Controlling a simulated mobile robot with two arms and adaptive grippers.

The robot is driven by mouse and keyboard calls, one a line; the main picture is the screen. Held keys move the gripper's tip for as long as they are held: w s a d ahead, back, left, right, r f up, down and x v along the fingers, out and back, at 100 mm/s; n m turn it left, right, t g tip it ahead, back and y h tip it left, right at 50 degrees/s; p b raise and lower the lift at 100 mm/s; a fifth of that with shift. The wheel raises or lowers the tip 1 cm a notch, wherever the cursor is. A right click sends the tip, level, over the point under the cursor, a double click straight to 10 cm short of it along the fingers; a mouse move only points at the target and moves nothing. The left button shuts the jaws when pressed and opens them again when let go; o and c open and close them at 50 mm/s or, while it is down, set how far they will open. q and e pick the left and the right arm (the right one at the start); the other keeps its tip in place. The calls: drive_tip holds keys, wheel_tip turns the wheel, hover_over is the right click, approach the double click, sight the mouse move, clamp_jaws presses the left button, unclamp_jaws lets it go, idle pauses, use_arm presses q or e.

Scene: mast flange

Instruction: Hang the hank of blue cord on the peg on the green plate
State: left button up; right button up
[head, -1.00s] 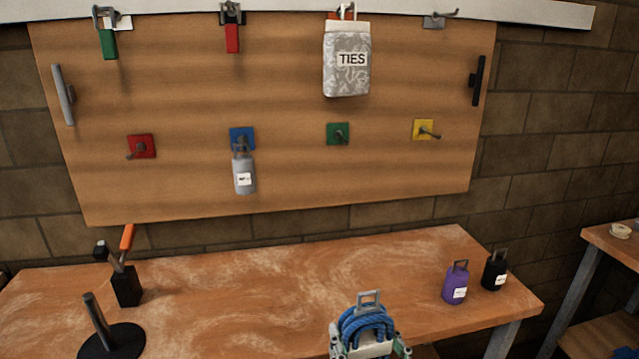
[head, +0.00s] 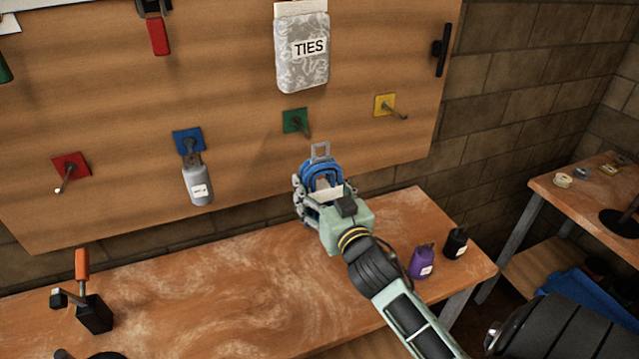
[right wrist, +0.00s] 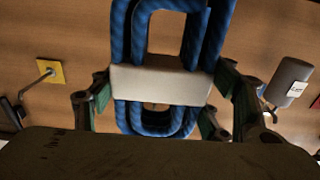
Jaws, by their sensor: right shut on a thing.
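In the right wrist view the blue cord (right wrist: 127,40) passes through a pale band (right wrist: 160,84) between the fingers. The green plate (head: 293,120) with its grey peg (head: 304,129) is on the wooden board, above and slightly left of the hank in the head view. The loop appears apart from the peg. My left gripper is not in view.
A grey bottle (head: 198,185) hangs at the blue plate (head: 188,140). The yellow plate's peg (head: 396,113) and red plate's peg (head: 66,180) look bare. A TIES bag (head: 301,50) hangs above the green plate. Purple (head: 421,262) and black (head: 455,243) bottles stand on the bench (head: 230,290).

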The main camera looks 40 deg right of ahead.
drive_tip(key=shift+w, duration=0.2)
drive_tip(key=shift+w+d, duration=0.2)
drive_tip(key=shift+w, duration=0.4)
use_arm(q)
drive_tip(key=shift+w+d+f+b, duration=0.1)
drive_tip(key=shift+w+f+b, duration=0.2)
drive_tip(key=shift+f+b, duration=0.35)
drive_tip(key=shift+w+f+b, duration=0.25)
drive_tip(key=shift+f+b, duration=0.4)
use_arm(e)
drive_tip(key=f+x, duration=0.1)
drive_tip(key=x, duration=0.6)
drive_tip(key=shift+w+f, duration=0.25)
drive_tip(key=shift+w, duration=0.05)
drive_tip(key=shift+d, duration=0.1)
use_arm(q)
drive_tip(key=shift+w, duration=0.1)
use_arm(e)
drive_tip(key=o, duration=1.3)
drive_tip(key=shift+o, duration=0.2)
